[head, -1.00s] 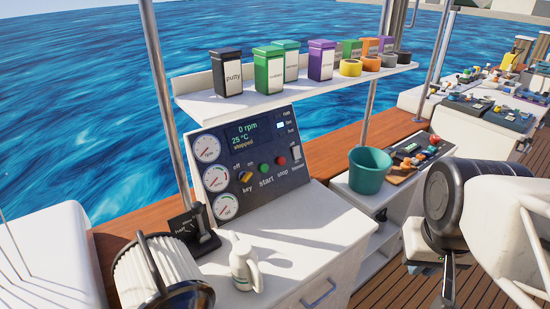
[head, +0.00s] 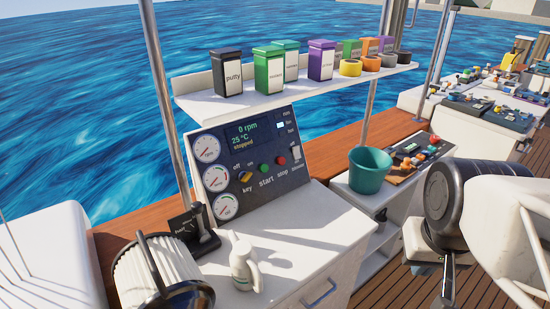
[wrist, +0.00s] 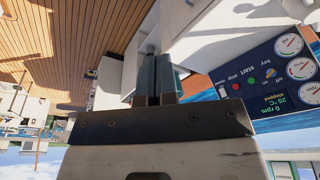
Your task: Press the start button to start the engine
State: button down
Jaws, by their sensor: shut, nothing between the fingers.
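The green start button (head: 264,168) is on the dark engine panel (head: 236,206), between the yellow key knob (head: 245,177) and the red stop button (head: 281,160). The panel's display (head: 246,133) reads 0 rpm, 25 °C, stopped. In the wrist view the panel appears upside down at the right, with the start button (wrist: 251,79) in plain sight. My gripper (wrist: 154,60) is shut and empty in the wrist view, with its fingers to the left of the panel and apart from it. In the head view my arm is at the right, well away from the button.
A white shelf (head: 300,94) with jars and tape rolls hangs above the panel. A white jug (head: 245,267) and a black lever (head: 203,232) stand in front of the panel. A teal bucket (head: 369,171) stands to the right. The counter before the buttons is bare.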

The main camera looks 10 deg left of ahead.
aim_at(264, 168)
jog(key=shift+w, duration=0.1)
dwell(0.7)
jog(key=w+a+f+n+t+y, duration=0.15)
jog(key=w+a+t, duration=0.35)
jog(key=w, duration=0.9)
jog(key=w+a+f+n+t+y, duration=0.1)
jog(key=w+a+f+t, duration=0.15)
jog(key=w+a, duration=0.85)
jog(key=w+a+f+t+y, duration=0.1)
jog(key=w+a+f+t, duration=0.3)
jog(key=w, duration=0.4)
jog(key=w+a+f+t, duration=0.5)
jog(key=w+a+f, duration=0.1)
jog(key=w+a, duration=0.1)
jog(key=shift+w+f+y, duration=0.35)
jog(key=shift+w, duration=0.45)
jog(key=shift+a+f+n, duration=0.1)
jog(key=shift+a+n, duration=0.05)
jog(key=shift+n, duration=0.1)
jog(key=w+a+f, duration=0.3)
jog(key=w+a, duration=0.2)
jog(key=shift+w+a+f, duration=0.25)
jog(key=shift+w, duration=0.05)
jog(key=shift+w+a+f, duration=0.2)
jog(key=shift+w+a, duration=0.05)
dwell(1.1)
